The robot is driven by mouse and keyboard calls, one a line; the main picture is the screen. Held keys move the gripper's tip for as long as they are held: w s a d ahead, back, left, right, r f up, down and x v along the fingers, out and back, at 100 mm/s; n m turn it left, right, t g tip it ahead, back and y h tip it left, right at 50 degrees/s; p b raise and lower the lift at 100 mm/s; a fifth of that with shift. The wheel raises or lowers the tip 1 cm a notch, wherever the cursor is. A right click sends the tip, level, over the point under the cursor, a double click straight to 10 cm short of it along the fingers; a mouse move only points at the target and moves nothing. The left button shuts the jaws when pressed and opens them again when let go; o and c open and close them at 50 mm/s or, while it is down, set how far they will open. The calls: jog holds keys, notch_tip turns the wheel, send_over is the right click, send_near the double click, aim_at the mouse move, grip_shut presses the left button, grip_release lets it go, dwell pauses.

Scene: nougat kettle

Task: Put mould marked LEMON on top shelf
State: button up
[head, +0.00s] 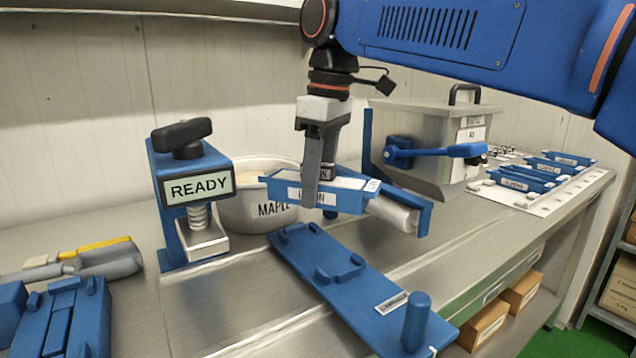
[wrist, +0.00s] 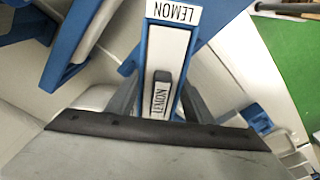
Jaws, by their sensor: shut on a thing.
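The mould marked LEMON (head: 278,190) is a long blue tray with white label strips, held level above the bench. My gripper (head: 320,190) is shut on it near its middle, with the fingers coming down from above. In the wrist view the LEMON mould (wrist: 172,42) runs away between the fingers, and its LEMON labels read clearly upside down and sideways. In the head view a finger covers part of the side label. The top shelf (head: 250,10) shows only as an edge along the top of the head view.
Below the mould lies a blue fixture plate (head: 345,280) with an upright peg. A blue press with a READY sign (head: 198,187) and a MAPLE bowl (head: 250,208) stand left. A steel box (head: 430,140) and several blue moulds (head: 525,180) stand right.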

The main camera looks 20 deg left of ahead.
jog(key=n, duration=0.5)
jog(key=shift+n+g, duration=0.3)
jog(key=shift+g, duration=0.1)
jog(key=n, duration=0.5)
jog(key=shift+s, duration=0.1)
jog(key=s+d, duration=0.9)
jog(key=d, duration=0.2)
jog(key=shift+s+d, duration=0.15)
jog(key=shift+s, duration=0.1)
dwell(0.4)
dwell(0.4)
jog(key=shift+s+d, duration=1.3)
jog(key=shift+d, duration=0.2)
jog(key=s+d, duration=0.5)
jog(key=d, duration=0.1)
jog(key=shift+s+d, duration=0.4)
